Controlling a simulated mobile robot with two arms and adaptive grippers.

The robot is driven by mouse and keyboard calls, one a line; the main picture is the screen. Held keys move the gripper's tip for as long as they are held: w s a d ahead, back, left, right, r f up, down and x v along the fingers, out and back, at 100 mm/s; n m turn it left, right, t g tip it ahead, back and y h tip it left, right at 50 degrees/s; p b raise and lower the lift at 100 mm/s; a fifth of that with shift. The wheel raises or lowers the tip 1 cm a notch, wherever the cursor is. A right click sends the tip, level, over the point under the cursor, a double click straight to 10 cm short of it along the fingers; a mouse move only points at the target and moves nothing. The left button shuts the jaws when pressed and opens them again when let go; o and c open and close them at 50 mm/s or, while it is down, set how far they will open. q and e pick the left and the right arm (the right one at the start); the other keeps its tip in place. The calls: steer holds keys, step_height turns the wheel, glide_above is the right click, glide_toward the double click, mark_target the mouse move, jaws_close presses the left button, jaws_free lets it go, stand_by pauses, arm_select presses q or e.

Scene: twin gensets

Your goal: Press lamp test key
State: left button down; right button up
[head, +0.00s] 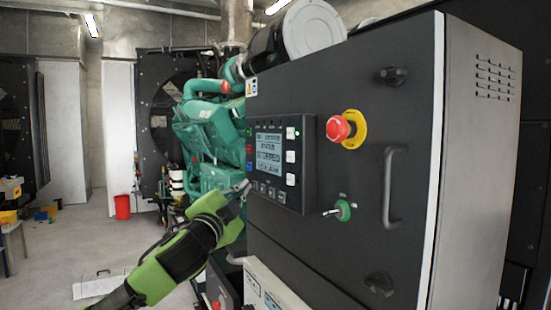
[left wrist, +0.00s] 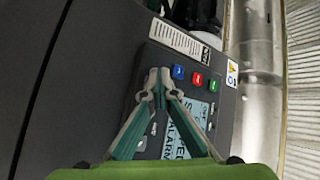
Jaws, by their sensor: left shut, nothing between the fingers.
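The control panel (head: 304,205) is a dark box with a lit screen (head: 270,150) on the black cabinet door. Green, red and blue keys (head: 249,166) run down its left side, white keys (head: 291,157) down its right, and small dark keys (head: 260,188) along the bottom. I cannot read which is the lamp test key. My left gripper (head: 246,187) is shut and empty at the panel's lower left corner. In the left wrist view its fingertips (left wrist: 160,76) are beside the blue key (left wrist: 178,72) and hide part of the panel; contact cannot be told.
A red emergency stop (head: 339,128) on a yellow ring, a green key switch (head: 343,211) and a long door handle (head: 392,188) stick out to the panel's right. A green engine (head: 205,130) stands behind. Open floor lies at left.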

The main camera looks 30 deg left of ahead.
arm_select(q)
steer(key=shift+w+d+p, duration=0.2)
steer(key=shift+w+p, duration=0.2)
steer(key=shift+p, duration=0.05)
stand_by(0.6)
steer(key=shift+s+a+b, duration=0.4)
steer(key=shift+s+b, duration=0.4)
steer(key=shift+s, duration=0.05)
